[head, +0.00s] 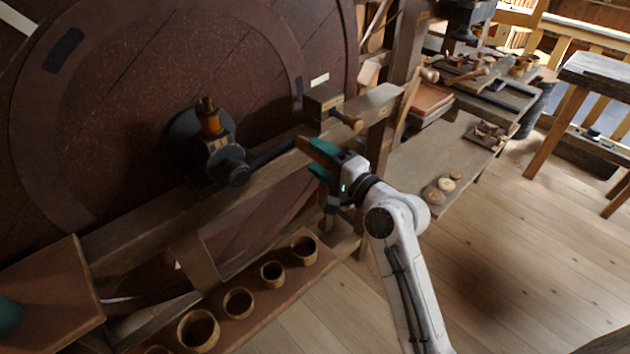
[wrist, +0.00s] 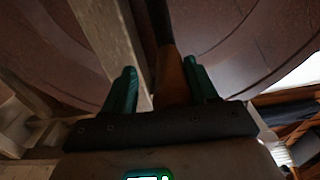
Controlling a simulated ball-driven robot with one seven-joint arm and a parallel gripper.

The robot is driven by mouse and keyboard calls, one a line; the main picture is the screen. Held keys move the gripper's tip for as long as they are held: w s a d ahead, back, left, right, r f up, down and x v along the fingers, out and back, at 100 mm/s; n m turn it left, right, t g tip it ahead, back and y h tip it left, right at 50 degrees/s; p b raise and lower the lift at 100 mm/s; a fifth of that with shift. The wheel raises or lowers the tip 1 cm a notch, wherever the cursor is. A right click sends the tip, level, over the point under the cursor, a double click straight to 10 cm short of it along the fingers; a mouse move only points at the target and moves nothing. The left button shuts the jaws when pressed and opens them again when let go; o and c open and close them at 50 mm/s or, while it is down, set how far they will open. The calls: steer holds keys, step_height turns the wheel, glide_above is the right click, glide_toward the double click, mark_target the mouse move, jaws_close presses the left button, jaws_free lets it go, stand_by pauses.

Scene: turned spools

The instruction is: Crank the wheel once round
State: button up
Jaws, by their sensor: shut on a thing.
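The large dark red wheel (head: 150,85) stands upright behind a wooden beam in the head view. It also fills the top of the wrist view (wrist: 225,30). A dark crank (head: 268,155) reaches right from the black hub (head: 205,150) and ends in an orange-brown wooden handle (head: 311,147). My gripper (head: 320,158) has its teal fingers closed around that handle. In the wrist view the handle (wrist: 171,82) lies between the fingers of my gripper (wrist: 163,78), with the dark bar beyond it. The fingers partly hide the handle in the head view.
A wooden beam (head: 145,230) runs close by the crank. A block with a wooden peg (head: 347,121) sits just above my gripper. Several round cups (head: 272,273) stand on a low shelf below. A bench with wooden discs (head: 447,184) is at right; the floor (head: 480,260) in front is clear.

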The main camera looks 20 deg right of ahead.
steer(key=f+m, duration=0.2)
steer(key=a+f+m+p, duration=0.1)
steer(key=f+m, duration=0.1)
steer(key=f, duration=0.1)
steer(key=shift+s+a+f+m, duration=0.15)
steer(key=shift+f+m, duration=0.2)
steer(key=shift+m, duration=0.05)
steer(key=shift+r, duration=0.2)
stand_by(0.3)
steer(key=shift+f, duration=0.1)
steer(key=v, duration=1.1)
steer(key=shift+f, duration=0.25)
